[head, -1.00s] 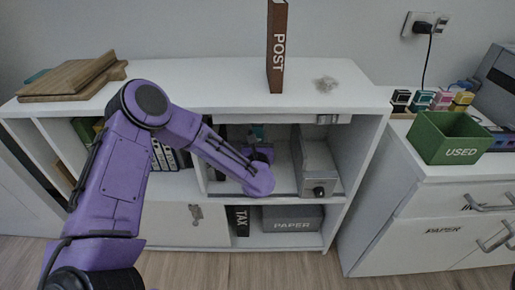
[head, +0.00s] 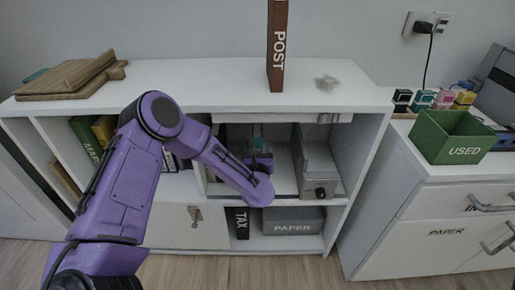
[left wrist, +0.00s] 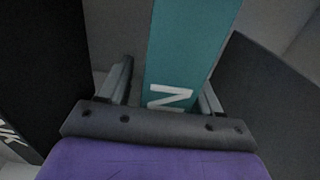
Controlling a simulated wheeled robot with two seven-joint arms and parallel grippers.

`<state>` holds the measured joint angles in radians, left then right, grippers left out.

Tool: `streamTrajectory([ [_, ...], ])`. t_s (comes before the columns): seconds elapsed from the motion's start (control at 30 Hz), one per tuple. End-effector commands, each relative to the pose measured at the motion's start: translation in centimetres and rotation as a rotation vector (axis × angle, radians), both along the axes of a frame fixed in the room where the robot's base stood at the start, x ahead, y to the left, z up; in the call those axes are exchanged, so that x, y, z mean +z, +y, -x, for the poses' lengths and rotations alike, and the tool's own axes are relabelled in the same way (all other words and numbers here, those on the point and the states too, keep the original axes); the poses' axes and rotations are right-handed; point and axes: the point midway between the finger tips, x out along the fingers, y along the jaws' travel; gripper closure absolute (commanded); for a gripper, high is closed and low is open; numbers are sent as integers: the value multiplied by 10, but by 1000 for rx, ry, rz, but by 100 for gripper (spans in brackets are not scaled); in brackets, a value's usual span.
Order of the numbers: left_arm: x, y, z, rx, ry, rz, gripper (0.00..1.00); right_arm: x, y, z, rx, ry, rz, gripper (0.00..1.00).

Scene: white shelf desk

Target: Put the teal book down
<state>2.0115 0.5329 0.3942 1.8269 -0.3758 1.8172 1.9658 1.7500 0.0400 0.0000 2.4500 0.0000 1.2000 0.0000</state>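The teal book (left wrist: 192,45) stands in the upper open compartment of the white shelf desk, and only a small part of it (head: 257,131) shows in the head view behind my left gripper. My left gripper (left wrist: 165,90) is open with a finger on either side of the book. A gap shows between the left finger and the book; the right finger is close to its edge, and I cannot tell if it touches. The book's lower part is hidden by the gripper. My right gripper is not in view.
A grey box (head: 318,165) stands right of the gripper in the compartment. A black binder (left wrist: 40,70) is to the left in the wrist view. The brown POST book (head: 277,50) stands on the desk top (head: 200,85). The green USED bin (head: 450,139) is at right.

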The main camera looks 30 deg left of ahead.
Motion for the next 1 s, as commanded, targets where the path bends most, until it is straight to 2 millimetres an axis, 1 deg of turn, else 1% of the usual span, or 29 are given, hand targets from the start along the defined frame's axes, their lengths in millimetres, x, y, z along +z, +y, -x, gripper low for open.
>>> streamTrajectory([
  [0.1,5,-1,1,-1,1,-1,36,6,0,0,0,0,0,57],
  [0.17,4,-7,9,-3,2,0,36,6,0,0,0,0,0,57],
  [0.27,5,-20,30,-5,2,0,36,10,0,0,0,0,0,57],
  [0.4,4,-39,62,-5,3,-1,36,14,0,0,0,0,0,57],
  [0.5,4,-51,81,-4,3,-1,36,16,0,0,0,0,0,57],
  [0.6,3,-59,94,-4,1,-2,36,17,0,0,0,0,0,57],
  [0.7,3,-62,101,-2,1,-2,36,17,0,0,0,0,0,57],
  [0.9,2,-63,103,-2,6,-7,36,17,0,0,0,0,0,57],
  [0.97,-7,-65,107,-23,67,-63,36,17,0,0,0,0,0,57],
  [1.0,-19,-69,112,-54,155,-148,36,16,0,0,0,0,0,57],
])
